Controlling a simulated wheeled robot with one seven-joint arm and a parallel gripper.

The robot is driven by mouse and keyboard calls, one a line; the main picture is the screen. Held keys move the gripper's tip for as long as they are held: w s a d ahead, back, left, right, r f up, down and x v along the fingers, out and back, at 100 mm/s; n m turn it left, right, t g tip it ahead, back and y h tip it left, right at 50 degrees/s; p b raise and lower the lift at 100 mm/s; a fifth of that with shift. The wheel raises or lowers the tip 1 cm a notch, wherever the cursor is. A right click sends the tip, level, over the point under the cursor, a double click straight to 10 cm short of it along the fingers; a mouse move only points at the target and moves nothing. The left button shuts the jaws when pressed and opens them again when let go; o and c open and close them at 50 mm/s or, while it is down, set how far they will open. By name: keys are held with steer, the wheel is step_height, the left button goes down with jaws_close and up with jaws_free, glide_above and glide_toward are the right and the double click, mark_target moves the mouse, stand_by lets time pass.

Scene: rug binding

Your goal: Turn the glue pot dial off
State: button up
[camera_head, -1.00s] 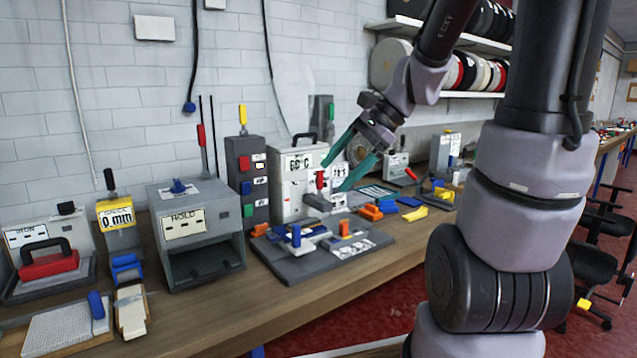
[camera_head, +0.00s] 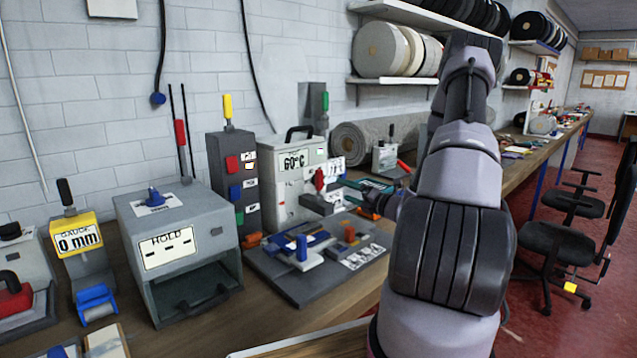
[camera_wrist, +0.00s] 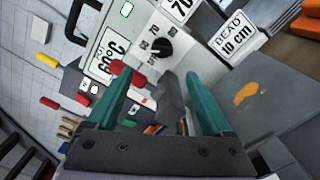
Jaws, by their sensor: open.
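The glue pot (camera_head: 290,198) is a pale box with a dark top handle and a 60°C display on the bench. In the wrist view, its face (camera_wrist: 128,25) carries a black dial (camera_wrist: 157,47) ringed by numbers including 60, 70 and 80. A red knob (camera_wrist: 127,76) sits below the dial, by my left fingertip; it also shows in the head view (camera_head: 320,180). My gripper (camera_wrist: 158,78) is open, with its teal fingers pointing at the pot's face and the dial just beyond the gap. In the head view, my arm partly hides the gripper (camera_head: 350,186).
A grey jig plate (camera_head: 300,285) with blue and orange parts lies in front of the pot. A grey HOLD box (camera_head: 185,225) and a tower with coloured buttons (camera_head: 228,165) stand left.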

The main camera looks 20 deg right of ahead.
steer(key=x, duration=1)
steer(key=shift+w, duration=0.45)
steer(key=shift+f, duration=0.1)
jaws_close()
